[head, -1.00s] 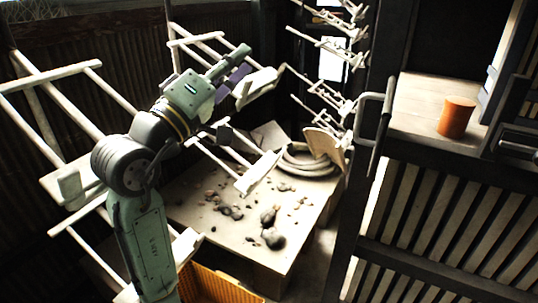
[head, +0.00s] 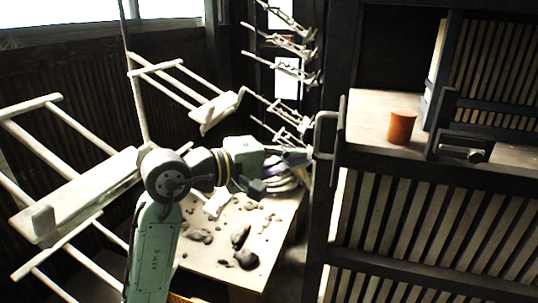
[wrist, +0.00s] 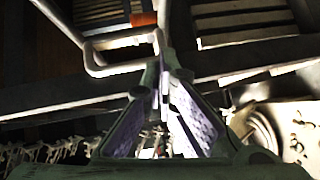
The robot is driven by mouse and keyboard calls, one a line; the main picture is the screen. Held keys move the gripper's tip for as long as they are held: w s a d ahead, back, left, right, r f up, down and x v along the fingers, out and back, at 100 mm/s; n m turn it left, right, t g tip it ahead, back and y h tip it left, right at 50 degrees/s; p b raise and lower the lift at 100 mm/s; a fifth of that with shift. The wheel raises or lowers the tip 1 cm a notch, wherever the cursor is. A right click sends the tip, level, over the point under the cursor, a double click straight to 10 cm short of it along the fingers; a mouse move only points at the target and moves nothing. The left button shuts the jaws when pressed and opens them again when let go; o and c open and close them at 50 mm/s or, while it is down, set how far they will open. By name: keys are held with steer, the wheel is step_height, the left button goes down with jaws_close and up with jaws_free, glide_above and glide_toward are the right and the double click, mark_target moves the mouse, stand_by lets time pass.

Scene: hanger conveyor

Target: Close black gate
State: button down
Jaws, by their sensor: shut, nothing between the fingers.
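A black-framed gate panel with pale slats (head: 490,70) stands upright at the upper right of the head view, behind the shelf. A dark latch block (head: 465,153) is at its near side. A second slatted panel (head: 420,225) is below the shelf. My gripper (head: 306,157) is just left of the handle's lower part. In the wrist view, the shut, empty fingertips (wrist: 162,72) are close to a pale bent bar (wrist: 92,66); whether they touch is unclear.
An orange pot (head: 401,127) stands on the pale shelf (head: 370,105). Hanger racks (head: 215,110) hang to the left, and more hang behind my gripper. A table with dark lumps (head: 215,265) is below my arm.

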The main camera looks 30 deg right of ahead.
steer(key=shift+s+d+f+p, duration=0.15)
steer(key=shift+s+d+f, duration=0.1)
steer(key=shift+s+d, duration=0.45)
steer(key=shift+s+d+f+p, duration=0.15)
steer(key=shift+s+d+f, duration=0.05)
steer(key=shift+s+d, duration=0.5)
steer(key=shift+s, duration=0.1)
